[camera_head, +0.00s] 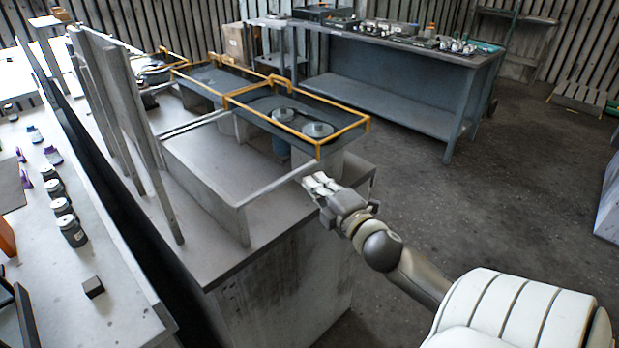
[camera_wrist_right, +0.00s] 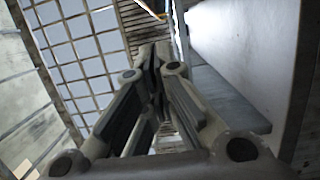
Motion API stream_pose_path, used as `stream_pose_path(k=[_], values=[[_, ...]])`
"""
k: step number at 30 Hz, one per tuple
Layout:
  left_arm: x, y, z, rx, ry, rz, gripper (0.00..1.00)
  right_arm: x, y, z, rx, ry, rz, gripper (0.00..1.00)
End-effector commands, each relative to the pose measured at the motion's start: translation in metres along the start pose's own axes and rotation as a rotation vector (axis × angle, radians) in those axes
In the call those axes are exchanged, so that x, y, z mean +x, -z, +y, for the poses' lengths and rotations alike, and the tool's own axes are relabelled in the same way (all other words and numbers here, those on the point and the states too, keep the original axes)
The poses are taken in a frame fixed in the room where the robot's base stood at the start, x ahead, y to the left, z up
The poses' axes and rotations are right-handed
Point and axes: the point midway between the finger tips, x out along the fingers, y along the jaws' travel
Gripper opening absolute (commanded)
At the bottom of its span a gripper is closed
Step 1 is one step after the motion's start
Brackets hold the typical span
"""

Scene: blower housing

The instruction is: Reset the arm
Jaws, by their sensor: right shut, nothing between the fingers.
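My right arm comes in from the lower right in the head view. Its gripper (camera_head: 318,184) is at the near right corner of the grey workbench (camera_head: 222,262), close to the yellow-edged tray. In the right wrist view the fingers of the right gripper (camera_wrist_right: 155,58) come together at their tips with nothing between them. My left gripper does not show in the head view.
A yellow-edged tray (camera_head: 345,131) with round grey parts (camera_head: 317,129) stands beyond the right gripper. A second bench (camera_head: 430,68) stands at the back. Several dark cylinders (camera_head: 72,230) and a small black block (camera_head: 93,287) are on the left table. The floor at right is mostly clear.

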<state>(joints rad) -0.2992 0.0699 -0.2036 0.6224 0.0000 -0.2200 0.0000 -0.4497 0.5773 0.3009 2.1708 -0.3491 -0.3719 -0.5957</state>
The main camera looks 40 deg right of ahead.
Motion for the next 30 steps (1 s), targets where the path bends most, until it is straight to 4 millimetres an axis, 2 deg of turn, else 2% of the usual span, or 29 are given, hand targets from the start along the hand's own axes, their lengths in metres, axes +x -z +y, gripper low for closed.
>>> stream_pose_path(k=[5, 13, 17, 20, 23, 24, 26, 27, 29, 30], values=[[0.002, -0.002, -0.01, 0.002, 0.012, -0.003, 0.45, -0.012, 0.0, 0.0, -0.001, 0.001, 0.0, 0.0], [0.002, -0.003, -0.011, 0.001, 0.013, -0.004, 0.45, -0.014, 0.0, 0.0, -0.001, 0.0, 0.0, 0.0], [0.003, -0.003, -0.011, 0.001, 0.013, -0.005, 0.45, -0.012, -0.006, -0.02, 0.029, 0.036, -0.016, 0.0], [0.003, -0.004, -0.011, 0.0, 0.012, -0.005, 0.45, -0.009, -0.018, -0.067, 0.1, 0.117, -0.05, 0.0], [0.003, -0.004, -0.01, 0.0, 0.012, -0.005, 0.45, -0.013, -0.029, -0.138, 0.204, 0.234, -0.102, 0.0], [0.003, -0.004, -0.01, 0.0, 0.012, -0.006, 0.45, -0.018, -0.032, -0.168, 0.251, 0.284, -0.126, 0.0], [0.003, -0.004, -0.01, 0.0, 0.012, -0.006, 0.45, -0.027, -0.034, -0.214, 0.318, 0.359, -0.161, 0.0], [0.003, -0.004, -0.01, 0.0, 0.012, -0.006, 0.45, -0.035, -0.034, -0.244, 0.361, 0.407, -0.185, 0.0], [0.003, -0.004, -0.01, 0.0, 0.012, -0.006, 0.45, -0.05, -0.032, -0.287, 0.426, 0.48, -0.221, 0.0], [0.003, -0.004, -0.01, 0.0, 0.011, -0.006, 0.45, -0.062, -0.03, -0.316, 0.467, 0.528, -0.247, 0.0]])
